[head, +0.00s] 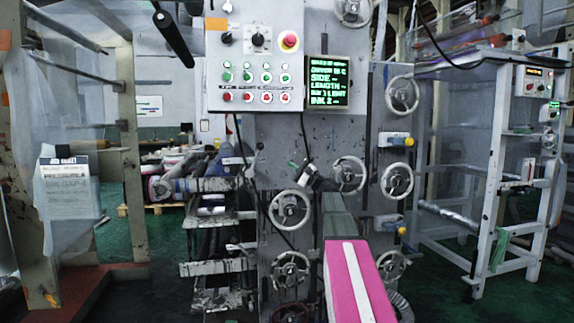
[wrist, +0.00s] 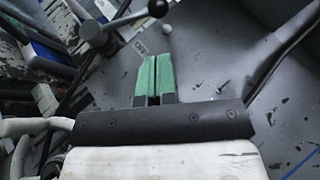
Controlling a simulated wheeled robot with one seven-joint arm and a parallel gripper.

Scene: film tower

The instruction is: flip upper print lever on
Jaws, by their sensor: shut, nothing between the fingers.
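A lever with a black ball knob (wrist: 157,8) and a round grey hub (wrist: 92,33) is at the top of the wrist view. Its rod slants up to the right from the hub. In the head view a small lever (head: 249,168) shows on the grey machine's face, below the control panel; its exact pose is too small to tell. My gripper (wrist: 152,58) has green fingertips close together, with nothing between them. The tips point toward the lever from below and appear apart from it. In the head view my gripper (head: 293,164) is just right of the lever.
Several handwheels (head: 290,209) stick out of the machine face around my arm. A dark cable (head: 240,150) hangs down the face near the lever. The control panel (head: 257,67) and green-lit display (head: 329,83) sit above. Open green floor (head: 160,240) lies at the left.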

